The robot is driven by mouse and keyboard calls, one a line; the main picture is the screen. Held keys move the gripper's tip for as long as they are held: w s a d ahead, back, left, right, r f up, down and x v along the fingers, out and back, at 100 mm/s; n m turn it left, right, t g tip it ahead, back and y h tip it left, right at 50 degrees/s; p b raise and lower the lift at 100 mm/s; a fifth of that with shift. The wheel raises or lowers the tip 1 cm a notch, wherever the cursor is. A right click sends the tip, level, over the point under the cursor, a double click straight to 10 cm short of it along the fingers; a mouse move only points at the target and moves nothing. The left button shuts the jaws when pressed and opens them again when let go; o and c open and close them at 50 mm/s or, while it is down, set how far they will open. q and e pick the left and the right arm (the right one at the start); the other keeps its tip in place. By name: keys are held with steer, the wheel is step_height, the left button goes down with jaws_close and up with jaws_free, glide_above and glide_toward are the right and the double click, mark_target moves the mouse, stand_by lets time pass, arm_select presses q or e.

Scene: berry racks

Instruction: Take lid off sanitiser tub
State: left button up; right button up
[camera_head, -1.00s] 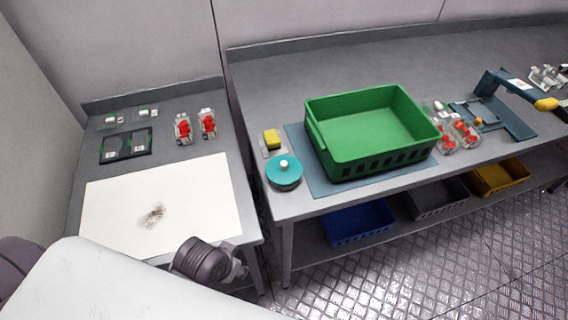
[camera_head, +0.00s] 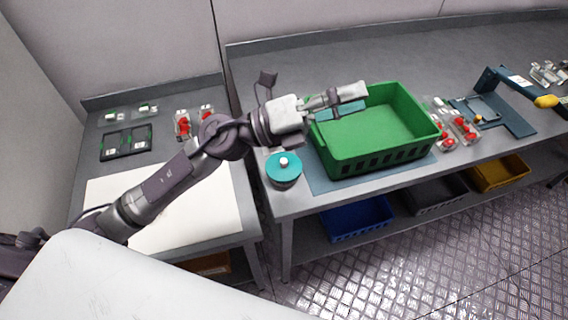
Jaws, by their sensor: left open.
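The sanitiser tub (camera_head: 285,182) stands upright near the front left corner of the right-hand bench. Its round teal lid (camera_head: 275,170) with a white knob (camera_head: 284,162) sits on top. My left arm reaches in from the left over the left-hand table. My left gripper (camera_head: 345,97) is open, above the far left part of the green crate, up and to the right of the tub in the picture. It is apart from the lid. My right gripper is not in view.
The green crate (camera_head: 372,164) stands on a blue mat (camera_head: 318,184) close to the tub's right. A white board (camera_head: 205,228) lies on the left-hand table. Punnets of red berries (camera_head: 462,128) and a blue stand (camera_head: 505,118) are further right.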

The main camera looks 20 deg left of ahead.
arm_select(q)
step_height(320, 180, down, 3)
steer(key=s+d+m+g+y, duration=0.1)
steer(key=s+m+g+y, duration=0.1)
steer(key=m+g, duration=0.35)
steer(key=m+y, duration=0.5)
steer(key=y, duration=0.9)
glide_toward(283, 160)
steer(key=shift+w+d+f+g+p, duration=0.25)
steer(key=shift+w+d+f+p, duration=0.1)
steer(key=shift+f+p, duration=0.25)
steer(key=shift+w+d+f+g+p, duration=0.2)
steer(key=shift+w+d+f+p, duration=0.15)
steer(key=shift+f+p, duration=0.2)
steer(key=shift+w+d+f, duration=0.1)
steer(key=shift+d+f, duration=0.05)
steer(key=shift+f, duration=0.4)
steer(key=shift+d+f+p, duration=0.1)
steer(key=shift+f+p, duration=0.2)
steer(key=shift+p, duration=0.1)
steer(key=p+x, duration=0.2)
steer(key=x, duration=0.1)
steer(key=shift+w+f, duration=0.1)
steer(key=shift+f, duration=0.25)
steer(key=shift+w+d+f, duration=0.1)
steer(key=shift+f, duration=0.4)
jaws_close()
